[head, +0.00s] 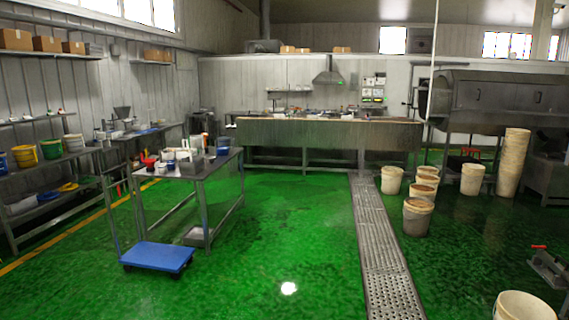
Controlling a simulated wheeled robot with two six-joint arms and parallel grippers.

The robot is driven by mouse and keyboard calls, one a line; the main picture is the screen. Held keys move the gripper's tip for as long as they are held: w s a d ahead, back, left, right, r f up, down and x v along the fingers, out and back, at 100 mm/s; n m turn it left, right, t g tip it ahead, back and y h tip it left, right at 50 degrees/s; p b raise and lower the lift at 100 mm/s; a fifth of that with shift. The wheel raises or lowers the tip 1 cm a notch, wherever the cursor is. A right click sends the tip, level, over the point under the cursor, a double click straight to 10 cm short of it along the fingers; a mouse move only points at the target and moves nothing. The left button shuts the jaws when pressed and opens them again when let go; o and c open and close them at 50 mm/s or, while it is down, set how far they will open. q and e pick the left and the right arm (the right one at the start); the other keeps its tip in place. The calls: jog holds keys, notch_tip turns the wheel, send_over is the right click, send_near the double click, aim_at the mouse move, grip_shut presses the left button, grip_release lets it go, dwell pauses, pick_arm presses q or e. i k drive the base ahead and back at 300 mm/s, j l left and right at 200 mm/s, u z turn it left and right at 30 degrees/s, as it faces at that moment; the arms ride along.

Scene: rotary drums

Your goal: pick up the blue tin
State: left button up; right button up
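I cannot clearly make out a blue tin in the head view. Several small containers stand on the metal cart (205,172) at left of centre, too small to tell apart well. Among them are a red item (149,164) at the left end and a grey-blue container (223,146) at the right end; I cannot tell whether the latter is a tin. Neither of my grippers is in view.
A blue platform trolley (158,257) stands on the green floor before the cart. Shelving with buckets, including a yellow one (25,156), lines the left wall. A drain grate (382,250) crosses the floor. Pale buckets (417,216) stand at right. The centre floor is clear.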

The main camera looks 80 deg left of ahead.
aim_at(171, 164)
jog(key=u, duration=3.65)
jog(key=z, duration=0.15)
jog(key=i+z, duration=0.1)
jog(key=i, duration=4.25)
